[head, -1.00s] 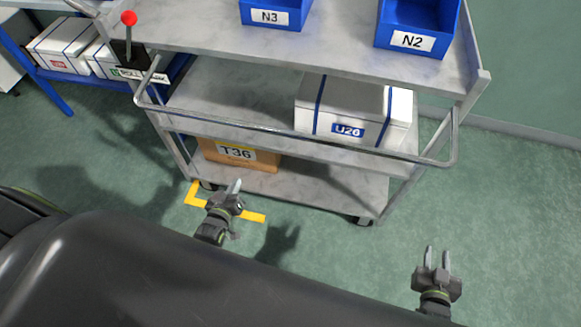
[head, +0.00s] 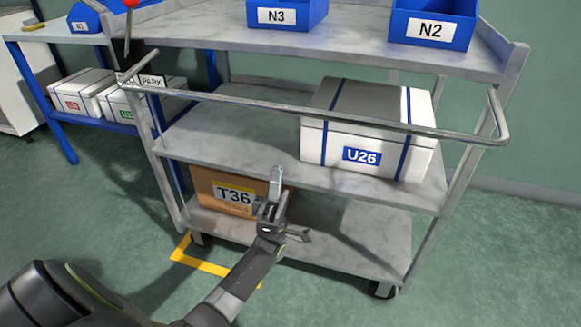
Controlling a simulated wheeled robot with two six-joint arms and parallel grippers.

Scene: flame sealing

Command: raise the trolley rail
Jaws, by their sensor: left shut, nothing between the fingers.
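The trolley rail (head: 270,106) is a grey metal bar with bent ends across the near side of the grey trolley (head: 236,140). It runs below the top shelf, sloping down to the right, and crosses in front of the white U26 box. My left gripper (head: 277,173) is shut and empty. It points up below the rail, apart from it in the picture, in front of the middle shelf edge and the T36 box. My right gripper is out of view.
The white U26 box (head: 361,157) sits on the middle shelf. The brown T36 box (head: 215,190) is on the bottom shelf. Blue bins N3 (head: 284,14) and N2 (head: 430,25) stand on top. A red-knobbed lever (head: 128,28) is at the left corner. Yellow tape (head: 205,266) marks the floor.

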